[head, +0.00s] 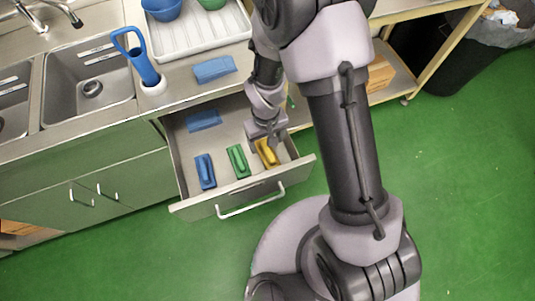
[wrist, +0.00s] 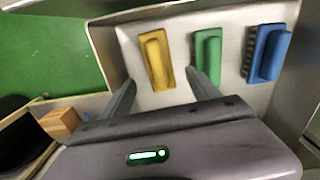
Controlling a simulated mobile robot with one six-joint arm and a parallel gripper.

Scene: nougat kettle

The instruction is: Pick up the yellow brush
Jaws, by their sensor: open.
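The yellow brush (head: 266,152) lies in the open drawer, at the right end of a row of brushes. In the wrist view the yellow brush (wrist: 156,60) lies ahead of the fingertips, between their lines and nearer the left one. My gripper (head: 268,138) is in the drawer area, close to the yellow brush and partly covering it. In the wrist view my gripper (wrist: 160,84) is open and empty, its fingers apart. I cannot tell how high the fingers are above the drawer floor.
A green brush (head: 238,161) and a blue brush (head: 205,171) lie left of the yellow one in the drawer (head: 185,206). A blue item (head: 204,120) lies at the drawer's back. The drawer walls stand around them. A sink (head: 90,88) and a white tray (head: 200,42) are above.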

